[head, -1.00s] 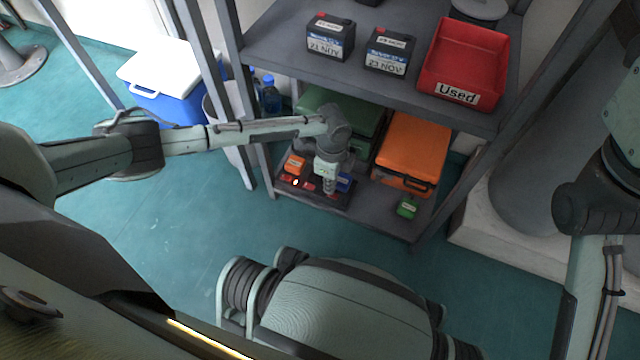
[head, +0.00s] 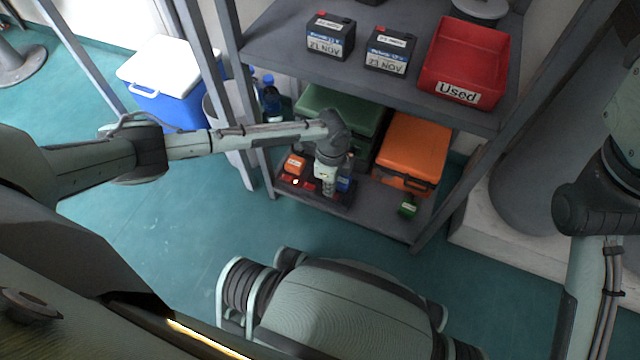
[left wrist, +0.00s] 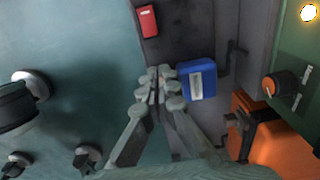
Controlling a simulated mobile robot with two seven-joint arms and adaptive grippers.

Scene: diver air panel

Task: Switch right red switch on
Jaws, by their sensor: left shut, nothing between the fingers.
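In the head view, red switches (head: 310,186) sit on a dark panel on the lower shelf, with a small bright light beside them. My left gripper (head: 329,190) points down over the panel, just right of the red switches. In the left wrist view, my left gripper (left wrist: 159,85) is shut and empty. One red switch (left wrist: 147,20) with a white mark shows beyond the fingertips. A trace of red shows between the fingers, so another switch may lie hidden beneath them. Contact cannot be told. My right gripper is out of view; only its arm shows.
A blue box (left wrist: 197,80) stands close right of the fingers, with an orange block (left wrist: 280,145) nearby. An orange case (head: 412,150) and a green case (head: 340,108) stand on the lower shelf.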

